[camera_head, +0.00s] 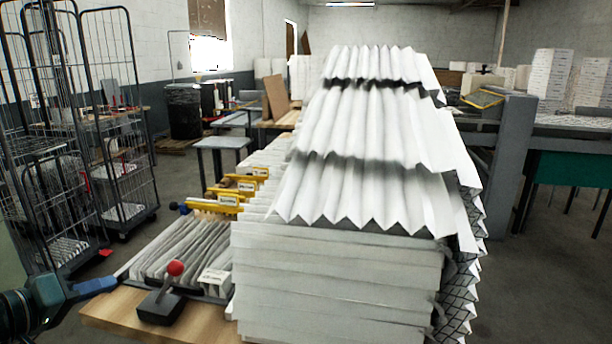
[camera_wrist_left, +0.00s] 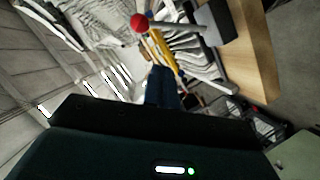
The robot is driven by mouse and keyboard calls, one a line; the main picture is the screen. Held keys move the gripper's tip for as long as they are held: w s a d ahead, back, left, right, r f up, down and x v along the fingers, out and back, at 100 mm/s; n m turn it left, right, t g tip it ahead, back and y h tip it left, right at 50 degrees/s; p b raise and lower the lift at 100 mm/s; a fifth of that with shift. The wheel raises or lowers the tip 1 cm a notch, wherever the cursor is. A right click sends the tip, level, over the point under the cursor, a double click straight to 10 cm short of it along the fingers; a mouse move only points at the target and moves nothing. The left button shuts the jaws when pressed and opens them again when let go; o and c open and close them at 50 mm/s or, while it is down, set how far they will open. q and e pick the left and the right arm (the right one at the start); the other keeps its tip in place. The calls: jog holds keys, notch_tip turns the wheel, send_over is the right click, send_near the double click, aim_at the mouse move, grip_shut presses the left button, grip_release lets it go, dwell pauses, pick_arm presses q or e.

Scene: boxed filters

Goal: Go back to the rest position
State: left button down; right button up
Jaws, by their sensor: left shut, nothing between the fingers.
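My left gripper (camera_head: 100,286) comes in at the lower left of the head view, with blue fingers pointing right. The fingers are shut with nothing between them. They are beside the left edge of the wooden table (camera_head: 105,318), apart from the red-knobbed lever (camera_head: 175,268) on a black base. In the left wrist view the blue fingers (camera_wrist_left: 162,88) show as one closed shape, with the red knob (camera_wrist_left: 138,21) beyond them. My right gripper does not show in either view.
A tall stack of pleated white filters (camera_head: 340,280) fills the middle. Folded filter material (camera_head: 185,250) and yellow clamps (camera_head: 228,200) lie to its left. Wire cage trolleys (camera_head: 110,110) stand at the left, with clear floor between them and the table.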

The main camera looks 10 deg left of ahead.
pick_arm(q)
jog(key=s+d+f+m+g+y, duration=0.1)
jog(key=s+d+f, duration=0.15)
jog(key=f, duration=0.55)
jog(key=s+d+f+m+g, duration=0.1)
jog(key=s+d+f, duration=0.1)
jog(key=d+f, duration=0.35)
jog(key=s+d+f+m+g+y, duration=0.1)
jog(key=s+d+f, duration=0.1)
jog(key=f, duration=0.8)
jog(key=s+d+f+m, duration=0.3)
jog(key=s+d, duration=0.1)
jog(key=d, duration=0.4)
jog(key=s+d+f+m, duration=0.3)
jog(key=s+d, duration=0.1)
jog(key=d, duration=0.4)
jog(key=shift+r, duration=0.1)
